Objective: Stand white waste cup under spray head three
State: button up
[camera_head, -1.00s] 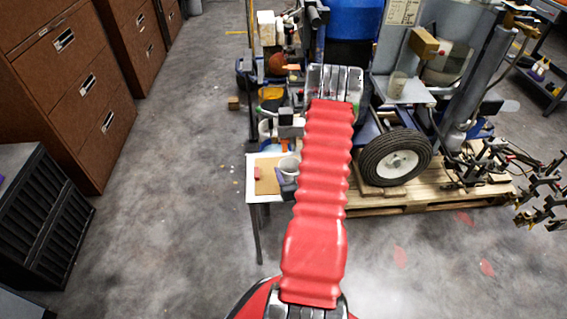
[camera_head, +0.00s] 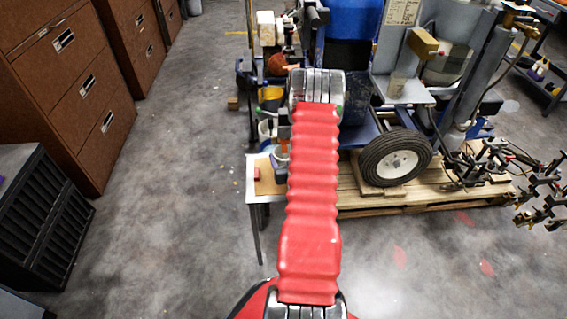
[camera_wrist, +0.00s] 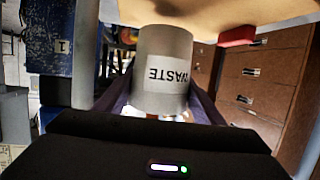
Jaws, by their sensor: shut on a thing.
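The white waste cup (camera_wrist: 166,55) fills the middle of the wrist view. Its WASTE label reads upside down there, with the tan board above it in the picture. My gripper (camera_wrist: 163,92) is shut on the cup, with a dark finger on each side. I cannot tell whether the cup touches the board. In the head view my red arm hides the cup, and only part of my gripper (camera_head: 281,150) shows left of the arm. I cannot make out spray head three in either view.
A small white table (camera_head: 250,187) bears the tan board (camera_head: 268,182) and a red block (camera_head: 257,173). A black wheel (camera_head: 395,158) and a wooden pallet (camera_head: 370,202) are at right. Brown cabinets (camera_head: 70,90) stand at left. A blue panel marked 1 (camera_wrist: 62,30) shows at left in the wrist view.

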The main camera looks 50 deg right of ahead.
jog(key=shift+f, duration=1.35)
jog(key=o, duration=1.1)
jog(key=shift+f, duration=0.1)
jog(key=v, duration=1.2)
